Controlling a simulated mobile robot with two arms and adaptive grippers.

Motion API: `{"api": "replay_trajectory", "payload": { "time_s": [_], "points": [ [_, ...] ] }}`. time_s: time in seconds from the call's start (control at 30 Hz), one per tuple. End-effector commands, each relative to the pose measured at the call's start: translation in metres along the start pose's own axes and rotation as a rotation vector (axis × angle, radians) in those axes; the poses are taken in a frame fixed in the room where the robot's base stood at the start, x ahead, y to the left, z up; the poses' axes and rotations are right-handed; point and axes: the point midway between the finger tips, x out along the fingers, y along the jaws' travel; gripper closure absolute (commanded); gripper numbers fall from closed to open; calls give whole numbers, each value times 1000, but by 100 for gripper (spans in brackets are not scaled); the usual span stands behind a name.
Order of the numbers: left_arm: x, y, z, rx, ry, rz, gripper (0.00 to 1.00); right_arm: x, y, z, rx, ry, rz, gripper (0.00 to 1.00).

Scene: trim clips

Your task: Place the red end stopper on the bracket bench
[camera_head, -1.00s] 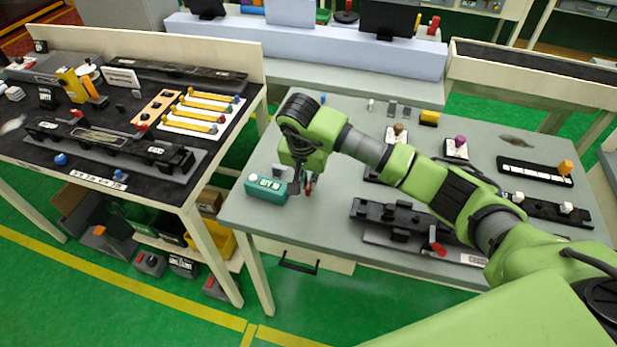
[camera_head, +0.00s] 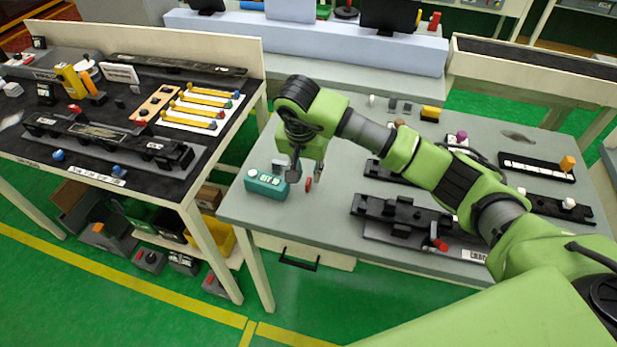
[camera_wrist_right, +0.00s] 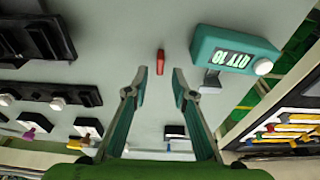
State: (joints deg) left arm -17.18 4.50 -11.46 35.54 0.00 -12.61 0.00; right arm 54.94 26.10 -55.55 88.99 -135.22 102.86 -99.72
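A small red stopper (camera_head: 309,185) lies on the grey table near its left front corner, right of a teal counter box marked "QTY 10" (camera_head: 266,184). My right gripper (camera_head: 306,173) is open and empty just above it. In the right wrist view the red stopper (camera_wrist_right: 160,62) sits just beyond the two spread fingertips (camera_wrist_right: 159,80), roughly centred between them, with the counter box (camera_wrist_right: 232,52) to the right. My left gripper is out of view. Which bench is the bracket bench cannot be told from labels.
The black-topped bench (camera_head: 75,165) at left holds a long black fixture (camera_head: 105,140) and yellow bars (camera_head: 195,112). A gap separates it from the grey table (camera_head: 300,228). Black fixtures (camera_head: 400,215) stand right of my gripper, under my arm.

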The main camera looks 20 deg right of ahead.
Motion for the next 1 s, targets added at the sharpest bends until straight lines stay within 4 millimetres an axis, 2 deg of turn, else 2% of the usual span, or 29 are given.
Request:
{"api": "replay_trajectory", "payload": {
  "time_s": [0.03,0.2,0.4,0.6,1.0],
  "points": [
    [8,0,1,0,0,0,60,-9,-1,-2,-1,7,-5,76],
    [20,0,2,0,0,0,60,-47,0,-1,-1,7,-3,76],
    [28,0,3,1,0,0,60,-79,0,-1,1,4,-1,76],
    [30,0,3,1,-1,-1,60,-92,0,0,0,1,1,76],
    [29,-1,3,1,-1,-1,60,-93,0,0,0,0,0,76]
  ]
}}
